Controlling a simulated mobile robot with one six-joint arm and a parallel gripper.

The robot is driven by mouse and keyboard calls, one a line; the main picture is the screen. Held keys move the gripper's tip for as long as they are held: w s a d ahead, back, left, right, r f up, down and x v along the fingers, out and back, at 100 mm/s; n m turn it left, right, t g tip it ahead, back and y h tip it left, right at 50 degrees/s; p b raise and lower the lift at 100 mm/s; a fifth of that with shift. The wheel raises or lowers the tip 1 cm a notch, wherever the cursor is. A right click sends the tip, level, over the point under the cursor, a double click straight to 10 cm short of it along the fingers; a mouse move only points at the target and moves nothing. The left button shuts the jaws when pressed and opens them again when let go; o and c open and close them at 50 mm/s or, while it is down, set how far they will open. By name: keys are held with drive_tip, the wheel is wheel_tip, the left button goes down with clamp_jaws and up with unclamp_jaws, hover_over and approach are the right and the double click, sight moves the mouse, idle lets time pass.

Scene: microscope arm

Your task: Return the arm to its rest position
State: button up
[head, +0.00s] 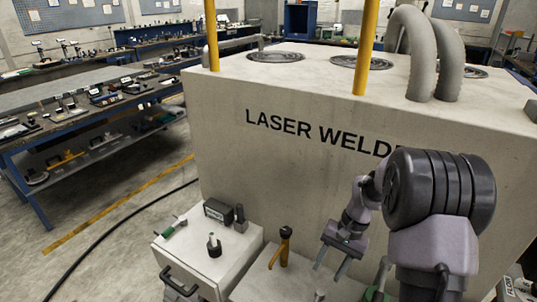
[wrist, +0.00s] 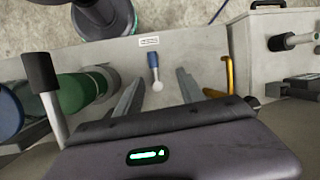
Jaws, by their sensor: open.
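My gripper (head: 331,271) hangs with its fingers pointing down, in front of the laser welder and right of a yellow-handled upright piece (head: 283,246). It is open, and nothing shows held in it. In the wrist view the two grey fingers of my gripper (wrist: 160,76) stand well apart. A small blue-and-white piece with a rounded tip (wrist: 154,66) shows in the gap between them; I cannot tell its distance below. My arm (head: 440,190) is bent at the right of the head view and hides part of the welder.
The large laser welder (head: 270,160) stands close behind my gripper. A white drawer box (head: 205,265) with small parts on top is at the left. A green cylinder (wrist: 75,103) is beside my gripper in the wrist view. A workbench (head: 85,105) stands farther left.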

drive_tip(key=s+a+r+t+h, duration=0.1)
drive_tip(key=s+a+r, duration=0.15)
drive_tip(key=r, duration=0.35)
drive_tip(key=s+a+r+t, duration=0.1)
drive_tip(key=s+a+r, duration=0.15)
drive_tip(key=r, duration=0.45)
drive_tip(key=s+a+r+n+t+b, duration=0.1)
drive_tip(key=s+a+r+t, duration=0.1)
drive_tip(key=s, duration=0.6)
drive_tip(key=s+a+r+t+b, duration=0.1)
drive_tip(key=s+a+r+t, duration=0.2)
drive_tip(key=s, duration=0.5)
drive_tip(key=shift+s+a+r+n+h, duration=0.15)
drive_tip(key=shift+a+r+n+h, duration=0.2)
drive_tip(key=shift+a+r, duration=0.35)
drive_tip(key=shift+d+r, duration=0.1)
drive_tip(key=shift+d, duration=0.05)
